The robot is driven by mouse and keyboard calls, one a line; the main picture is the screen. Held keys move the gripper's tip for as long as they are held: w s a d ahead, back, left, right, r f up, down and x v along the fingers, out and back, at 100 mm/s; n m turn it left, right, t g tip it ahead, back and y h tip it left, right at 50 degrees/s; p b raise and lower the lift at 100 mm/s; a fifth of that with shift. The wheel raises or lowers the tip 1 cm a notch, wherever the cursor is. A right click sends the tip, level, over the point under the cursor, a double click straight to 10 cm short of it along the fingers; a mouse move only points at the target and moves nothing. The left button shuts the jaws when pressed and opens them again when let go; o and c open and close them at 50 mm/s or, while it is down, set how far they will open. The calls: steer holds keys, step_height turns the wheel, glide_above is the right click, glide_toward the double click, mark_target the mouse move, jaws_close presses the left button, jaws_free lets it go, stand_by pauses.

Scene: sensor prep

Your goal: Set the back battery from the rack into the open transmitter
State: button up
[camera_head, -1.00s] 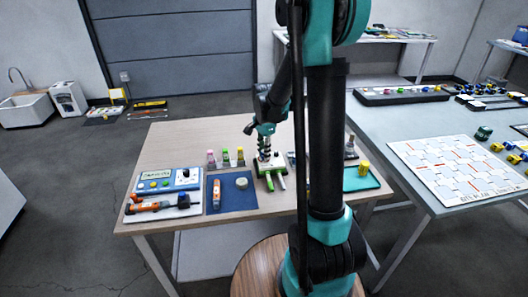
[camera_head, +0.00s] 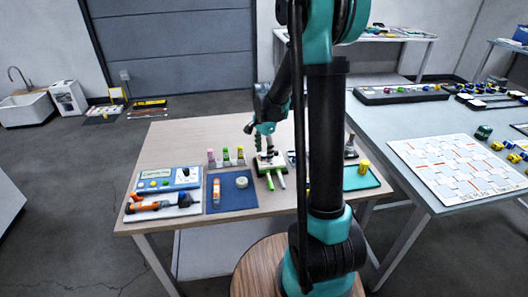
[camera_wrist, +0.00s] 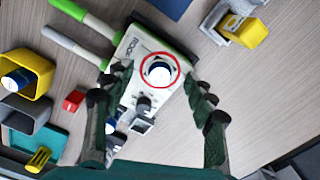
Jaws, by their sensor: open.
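The transmitter (camera_wrist: 128,62) is a white unit with a green edge, knobs and two rods, one green and one pale. It also stands on the wooden table in the head view (camera_head: 264,171). A round white-topped battery with some blue (camera_wrist: 160,72) stands upright inside the red ring on it; how deep it sits I cannot tell. My gripper (camera_wrist: 152,95) is open and empty above the transmitter, its fingers to either side; it also shows in the head view (camera_head: 266,146). I cannot make out the rack for certain.
A yellow cup (camera_wrist: 35,65) with a blue-and-white cylinder and a grey cup (camera_wrist: 25,120) lie left in the wrist view, near a red block (camera_wrist: 74,100). In the head view, a blue mat (camera_head: 240,198) is left of the transmitter, small bottles (camera_head: 226,157) behind, a teal tray (camera_head: 352,181) right.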

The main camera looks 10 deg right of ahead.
steer(key=shift+r, duration=0.6)
stand_by(0.3)
steer(key=shift+r, duration=3)
steer(key=s+d+f+n+t, duration=0.1)
steer(key=s+f+n, duration=0.1)
steer(key=s+n, duration=0.2)
steer(key=s+d+f+n+t, duration=0.1)
steer(key=s+n, duration=0.4)
steer(key=s, duration=0.5)
steer(key=s+d+f+n+t, duration=0.2)
steer(key=s+f+n, duration=0.1)
steer(key=s, duration=0.5)
steer(key=shift+f+n, duration=0.1)
steer(key=shift+n, duration=0.7)
